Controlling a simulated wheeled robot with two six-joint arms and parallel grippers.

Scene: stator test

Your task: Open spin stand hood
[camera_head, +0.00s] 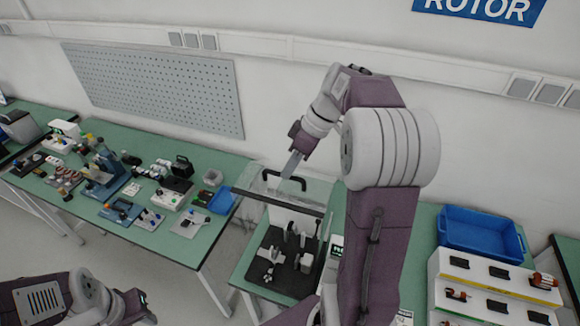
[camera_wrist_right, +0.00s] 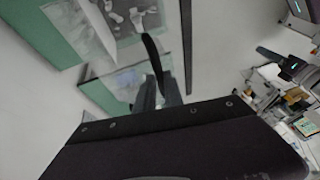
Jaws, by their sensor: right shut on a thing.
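The spin stand (camera_head: 262,284) is on the green bench in the middle of the head view, with black and white fixture parts on its dark base. Its clear hood (camera_head: 310,193) has a dark front edge and a black bar handle (camera_head: 271,174). The hood panel shows above the fixture and looks raised; its exact angle is hard to tell. My right gripper (camera_head: 291,165) reaches down to the handle. In the right wrist view its fingers (camera_wrist_right: 158,92) are shut on the black handle (camera_wrist_right: 152,55). My left gripper (camera_head: 138,306) is low at the left, away from the stand, its fingers unclear.
A blue bin (camera_head: 480,233) and a white stepped rack (camera_head: 490,290) stand to the right. The left bench (camera_head: 160,236) carries several tools and parts, with a small blue tray (camera_head: 222,201) near the hood. A pegboard (camera_head: 150,85) hangs on the wall behind.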

